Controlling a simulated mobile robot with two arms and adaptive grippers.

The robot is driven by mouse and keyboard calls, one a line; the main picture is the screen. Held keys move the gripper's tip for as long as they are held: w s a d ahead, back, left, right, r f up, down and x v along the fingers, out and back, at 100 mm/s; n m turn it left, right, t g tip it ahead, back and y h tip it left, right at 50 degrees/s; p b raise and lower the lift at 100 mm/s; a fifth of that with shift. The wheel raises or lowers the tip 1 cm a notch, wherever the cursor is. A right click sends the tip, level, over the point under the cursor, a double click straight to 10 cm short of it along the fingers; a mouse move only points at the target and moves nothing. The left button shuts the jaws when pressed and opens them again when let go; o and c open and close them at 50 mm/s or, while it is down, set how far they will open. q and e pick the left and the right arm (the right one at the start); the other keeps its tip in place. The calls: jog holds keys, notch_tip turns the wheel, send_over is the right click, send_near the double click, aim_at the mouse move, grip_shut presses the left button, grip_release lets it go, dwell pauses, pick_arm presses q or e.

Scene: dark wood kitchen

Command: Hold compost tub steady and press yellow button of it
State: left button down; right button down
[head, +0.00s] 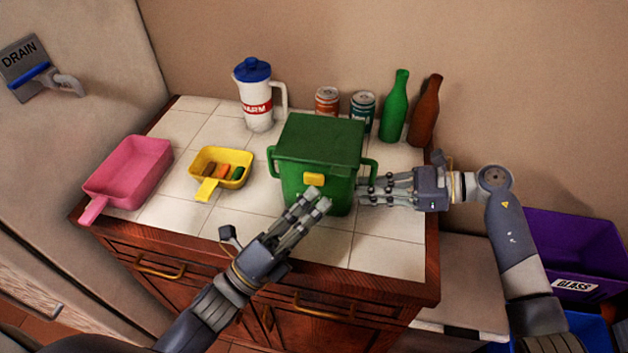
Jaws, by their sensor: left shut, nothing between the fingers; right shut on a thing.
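The green compost tub (318,145) stands upright on the tiled counter, its lid down. It has a handle on each side and a yellow button (313,179) on its front. My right gripper (366,190) is shut on the tub's right handle (371,168); its fingertips are at the tub's right side. My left gripper (318,199) is shut and empty, with its fingertips in front of the tub, just below the yellow button. I cannot tell whether the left fingertips touch the tub's front.
A yellow scoop tray (243,157) with several small pieces and a pink pan (130,165) lie to the left. A white jug (258,107), two cans (362,110), a green bottle (395,108) and a brown bottle (425,112) stand behind. A purple bin (575,240) is at right.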

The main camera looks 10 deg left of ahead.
pick_arm(q)
jog(key=shift+w, duration=0.25)
jog(key=shift+w+a, duration=0.1)
jog(key=shift+w, duration=0.65)
dwell(1.1)
jog(key=shift+s, duration=1.2)
jog(key=shift+s, duration=0.1)
jog(key=shift+s+d, duration=0.15)
jog(key=shift+s, duration=1.05)
jog(key=shift+s+d, duration=0.1)
jog(key=shift+s, duration=1.1)
